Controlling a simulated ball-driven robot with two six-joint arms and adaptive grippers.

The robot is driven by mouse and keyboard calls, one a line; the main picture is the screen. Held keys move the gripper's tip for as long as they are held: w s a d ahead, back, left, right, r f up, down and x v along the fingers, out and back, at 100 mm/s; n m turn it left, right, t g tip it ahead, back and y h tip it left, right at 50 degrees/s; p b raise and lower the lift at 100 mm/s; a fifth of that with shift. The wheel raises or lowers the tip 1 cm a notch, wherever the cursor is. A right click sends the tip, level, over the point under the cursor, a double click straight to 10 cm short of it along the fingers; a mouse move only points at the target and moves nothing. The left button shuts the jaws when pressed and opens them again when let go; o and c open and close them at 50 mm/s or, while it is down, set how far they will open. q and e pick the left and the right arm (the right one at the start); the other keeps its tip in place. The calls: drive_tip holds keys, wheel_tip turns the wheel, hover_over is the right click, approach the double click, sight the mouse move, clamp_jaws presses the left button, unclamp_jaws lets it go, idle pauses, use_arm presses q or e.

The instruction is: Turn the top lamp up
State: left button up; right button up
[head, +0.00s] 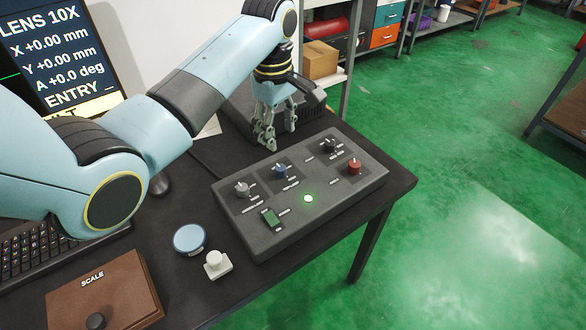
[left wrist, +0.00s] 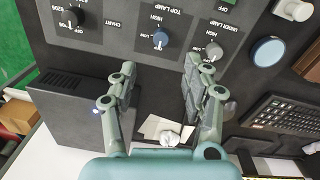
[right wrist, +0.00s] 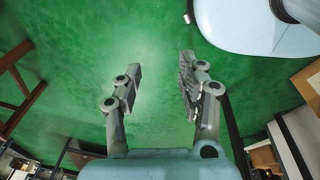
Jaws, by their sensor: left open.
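The top lamp knob is a small blue dial (head: 280,171) on the dark sloped control panel (head: 318,225). In the left wrist view the blue knob (left wrist: 160,39) sits under the label TOP LAMP, with HIGH and LOW printed by it. My left gripper (head: 278,138) points down behind the panel's back edge, apart from the knob. In its wrist view the left gripper (left wrist: 161,78) is open and empty, and the knob lies beyond its fingertips, roughly centred between them. My right gripper (right wrist: 160,72) is open and empty above the green floor, outside the head view.
Near the blue knob are a grey under lamp knob (head: 241,188), a black knob (head: 329,146), a red knob (head: 354,166), a green switch (head: 270,217) and a lit green light (head: 309,198). A blue round disc (head: 189,238) and a white piece (head: 216,264) lie in front.

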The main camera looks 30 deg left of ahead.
sight(280, 168)
use_arm(q)
wheel_tip(280, 168, down, 4)
drive_tip(key=shift+s+f+b, duration=0.1)
drive_tip(key=shift+f+b, duration=0.05)
drive_tip(key=shift+b, duration=0.15)
wheel_tip(280, 168, down, 6)
drive_tip(key=shift+r+b, duration=0.1)
drive_tip(key=shift+b, duration=0.4)
drive_tip(key=shift+w+f, duration=0.2)
drive_tip(key=shift+f, duration=0.3)
drive_tip(key=shift+c, duration=0.9)
clamp_jaws()
use_arm(e)
drive_tip(key=s+f, duration=0.2)
drive_tip(key=s, duration=0.1)
drive_tip(key=shift+s+a+g, duration=0.1)
drive_tip(key=shift+a+g, duration=0.2)
drive_tip(key=shift+a, duration=0.1)
